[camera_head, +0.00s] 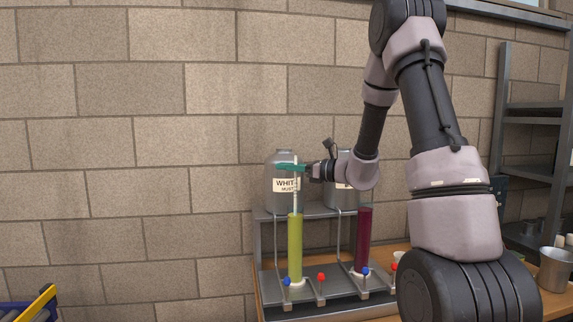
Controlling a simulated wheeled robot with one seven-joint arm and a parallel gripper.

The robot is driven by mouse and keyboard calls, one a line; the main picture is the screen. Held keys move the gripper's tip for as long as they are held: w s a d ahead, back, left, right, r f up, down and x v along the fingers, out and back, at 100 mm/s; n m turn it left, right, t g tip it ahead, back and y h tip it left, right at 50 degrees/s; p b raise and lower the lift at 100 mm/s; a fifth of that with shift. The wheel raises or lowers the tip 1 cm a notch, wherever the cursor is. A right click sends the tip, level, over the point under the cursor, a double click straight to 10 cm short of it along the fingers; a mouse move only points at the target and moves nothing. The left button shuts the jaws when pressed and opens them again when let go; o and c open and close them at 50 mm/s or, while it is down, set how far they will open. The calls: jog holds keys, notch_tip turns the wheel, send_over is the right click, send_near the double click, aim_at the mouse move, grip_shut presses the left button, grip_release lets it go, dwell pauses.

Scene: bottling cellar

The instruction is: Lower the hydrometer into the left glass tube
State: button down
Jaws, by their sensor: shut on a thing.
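The hydrometer (296,197) is a thin pale stem held upright, with its lower end at or just inside the mouth of the left glass tube; I cannot tell exactly how deep. The left glass tube (295,248) is filled with yellow-green liquid and stands upright on a grey stand. My gripper (295,168) has green fingers shut on the hydrometer's upper part, above the left tube. The right glass tube (362,240) holds dark red liquid.
Behind the tubes stand two grey metal containers, the left one (283,160) labelled "WHIT… MUST". Blue and red knobs line the grey stand (330,292) on a wooden bench. A metal cup (554,270) and shelving (535,115) are at right.

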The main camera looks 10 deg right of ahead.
jog(key=shift+f, duration=1.75)
